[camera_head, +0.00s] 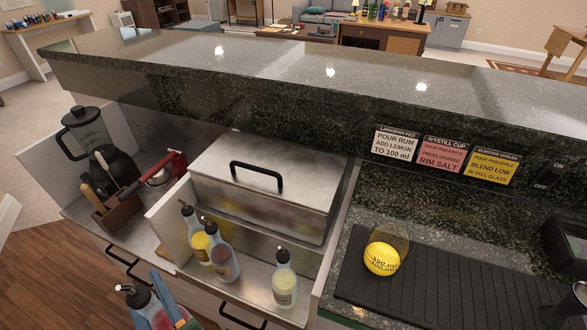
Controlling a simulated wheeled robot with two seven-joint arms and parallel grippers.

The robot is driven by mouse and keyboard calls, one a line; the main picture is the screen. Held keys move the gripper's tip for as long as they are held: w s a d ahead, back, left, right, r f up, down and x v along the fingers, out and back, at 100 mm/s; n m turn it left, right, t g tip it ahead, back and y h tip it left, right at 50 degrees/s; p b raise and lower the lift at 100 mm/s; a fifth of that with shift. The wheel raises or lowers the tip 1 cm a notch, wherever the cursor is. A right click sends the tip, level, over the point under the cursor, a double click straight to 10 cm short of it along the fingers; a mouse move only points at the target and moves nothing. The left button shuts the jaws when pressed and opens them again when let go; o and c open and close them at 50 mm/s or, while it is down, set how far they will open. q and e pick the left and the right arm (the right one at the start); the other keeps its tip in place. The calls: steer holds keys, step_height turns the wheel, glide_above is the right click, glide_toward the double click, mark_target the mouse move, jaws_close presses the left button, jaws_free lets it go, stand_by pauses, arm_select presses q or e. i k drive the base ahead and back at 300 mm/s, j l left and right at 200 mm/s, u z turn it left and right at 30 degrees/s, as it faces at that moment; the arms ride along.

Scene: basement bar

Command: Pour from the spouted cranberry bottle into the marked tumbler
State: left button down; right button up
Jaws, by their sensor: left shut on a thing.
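A clear bottle with a black spout (137,296) is at the bottom left of the head view, and my left gripper (168,300) is shut on it. The marked tumbler (384,254) stands on the black bar mat at right, well apart from my left gripper. It is clear, with dark markings and yellow contents. My right gripper is not recognisable in view.
Several spouted bottles (284,285) stand in the steel well, in front of a lidded steel bin (262,190). A blender (88,135) and a wooden tool caddy (118,210) stand at left. A raised granite ledge (300,70) runs behind, with recipe cards on its face.

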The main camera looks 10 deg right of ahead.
mark_target(390, 243)
steer(key=k+z, duration=0.2)
steer(key=z, duration=0.2)
steer(key=k+z, duration=0.2)
steer(key=z, duration=0.2)
steer(key=k+l+z, duration=0.15)
steer(key=z, duration=0.3)
steer(key=k+l+z, duration=0.2)
steer(key=z, duration=0.2)
